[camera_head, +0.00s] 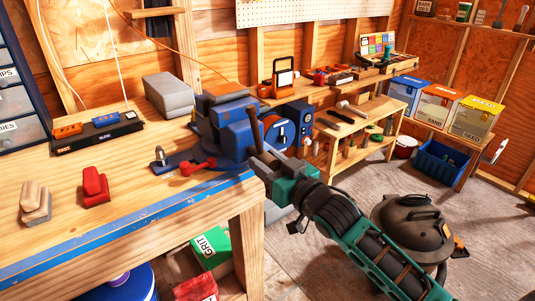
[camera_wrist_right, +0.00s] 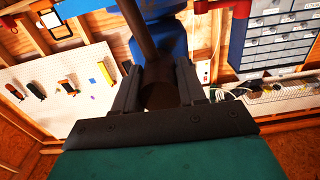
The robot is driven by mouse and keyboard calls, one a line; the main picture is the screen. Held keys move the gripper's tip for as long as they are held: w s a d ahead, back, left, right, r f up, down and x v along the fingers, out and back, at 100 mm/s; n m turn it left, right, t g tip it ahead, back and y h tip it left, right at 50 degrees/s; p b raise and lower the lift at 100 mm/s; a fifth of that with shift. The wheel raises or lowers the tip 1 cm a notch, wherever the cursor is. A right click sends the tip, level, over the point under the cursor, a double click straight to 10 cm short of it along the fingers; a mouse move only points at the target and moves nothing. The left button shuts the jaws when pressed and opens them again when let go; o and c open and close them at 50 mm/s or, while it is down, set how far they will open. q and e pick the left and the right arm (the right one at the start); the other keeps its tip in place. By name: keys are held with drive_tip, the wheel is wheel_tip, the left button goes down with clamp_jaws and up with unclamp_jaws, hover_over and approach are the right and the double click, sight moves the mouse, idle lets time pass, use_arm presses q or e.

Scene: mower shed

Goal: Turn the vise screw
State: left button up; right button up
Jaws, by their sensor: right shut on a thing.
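The blue vise (camera_head: 232,128) stands at the right end of the wooden workbench. Its dark handle bar (camera_head: 254,130) slants up from the screw's front end. My right gripper (camera_head: 266,159) reaches in from the lower right and is shut at the screw end. In the right wrist view, the gripper's two dark fingers (camera_wrist_right: 157,92) stand on either side of the dark, round screw head (camera_wrist_right: 160,84). The bar (camera_wrist_right: 137,28) rises from there, with the blue vise body (camera_wrist_right: 160,38) behind. The exact finger contact is dark and hard to make out. My left gripper is not in view.
On the workbench (camera_head: 130,190), a red-handled tool (camera_head: 198,166), a red block (camera_head: 94,186) and a wood-and-grey block (camera_head: 35,203) lie left of the vise. A dark lidded drum (camera_head: 410,225) stands on the floor at right.

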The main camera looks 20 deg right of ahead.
drive_tip(key=shift+m+p, duration=0.3)
drive_tip(key=shift+m, duration=0.4)
drive_tip(key=o, duration=1)
drive_tip(key=shift+o, duration=0.2)
drive_tip(key=shift+s, duration=0.1)
drive_tip(key=v, duration=1.2)
drive_tip(key=shift+s, duration=0.35)
drive_tip(key=shift+d, duration=0.15)
drive_tip(key=s+a+f+g+h, duration=0.1)
drive_tip(key=s+f, duration=0.3)
drive_tip(key=f, duration=0.4)
drive_tip(key=s+f+g+h, duration=0.1)
drive_tip(key=s+f+g, duration=0.2)
drive_tip(key=f, duration=0.5)
drive_tip(key=s+a+f+g+h, duration=0.1)
drive_tip(key=s+f+g+h, duration=0.1)
drive_tip(key=s+f, duration=0.3)
wheel_tip(320, 180, down, 4)
drive_tip(key=shift+a+r, duration=0.1)
drive_tip(key=shift+a, duration=0.2)
